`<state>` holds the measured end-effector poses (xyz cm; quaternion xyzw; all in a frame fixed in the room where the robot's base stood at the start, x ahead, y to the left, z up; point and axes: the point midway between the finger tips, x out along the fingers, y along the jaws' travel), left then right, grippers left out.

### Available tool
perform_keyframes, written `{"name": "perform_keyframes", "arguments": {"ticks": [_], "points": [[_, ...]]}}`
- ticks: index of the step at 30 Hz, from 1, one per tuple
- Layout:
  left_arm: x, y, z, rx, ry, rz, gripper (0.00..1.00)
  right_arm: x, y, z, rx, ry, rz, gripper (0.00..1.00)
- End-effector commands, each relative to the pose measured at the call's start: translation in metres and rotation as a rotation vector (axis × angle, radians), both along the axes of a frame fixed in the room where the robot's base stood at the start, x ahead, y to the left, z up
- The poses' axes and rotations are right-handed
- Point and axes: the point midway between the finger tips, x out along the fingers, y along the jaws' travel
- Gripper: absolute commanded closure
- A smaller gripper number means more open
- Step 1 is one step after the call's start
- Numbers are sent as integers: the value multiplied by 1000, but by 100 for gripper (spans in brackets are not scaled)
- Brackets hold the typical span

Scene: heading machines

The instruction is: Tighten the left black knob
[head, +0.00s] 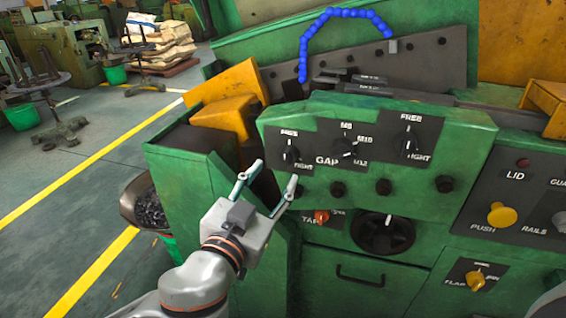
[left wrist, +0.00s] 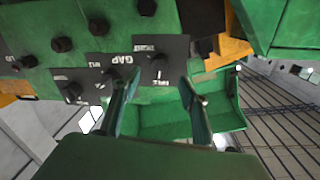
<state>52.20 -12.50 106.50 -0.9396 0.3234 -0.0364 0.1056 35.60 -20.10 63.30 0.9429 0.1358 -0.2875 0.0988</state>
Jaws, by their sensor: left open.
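The left black knob (head: 291,155) sits on a dark plate marked FREE above and TIGHT below, at the left end of the green panel (head: 470,140). In the left wrist view the panel appears upside down, and this knob (left wrist: 157,66) shows between the finger ends. Its exact pointer angle is too small to read. My left gripper (head: 274,177) is open and empty, just below and left of the knob in the head view. Its fingers (left wrist: 158,80) appear apart from the knob. My right gripper is not in view.
A middle GAP knob (head: 346,148) and a right FREE/TIGHT knob (head: 411,146) share the panel. Several small black knobs run below. Open floor lies left.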

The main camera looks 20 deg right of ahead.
Motion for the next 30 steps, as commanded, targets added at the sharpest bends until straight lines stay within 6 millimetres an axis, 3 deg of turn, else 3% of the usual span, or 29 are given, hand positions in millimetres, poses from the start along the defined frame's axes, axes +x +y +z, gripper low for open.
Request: {"name": "perform_keyframes", "arguments": {"ticks": [12,23,24,28,30], "points": [[46,-36,0,2,-1,0,56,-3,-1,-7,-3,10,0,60],[52,-40,0,-1,1,0,56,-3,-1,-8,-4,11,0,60],[52,-40,0,-1,1,0,58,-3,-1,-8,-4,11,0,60],[52,-40,0,0,0,0,92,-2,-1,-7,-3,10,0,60],[52,-40,0,0,0,0,94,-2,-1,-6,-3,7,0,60]]}}
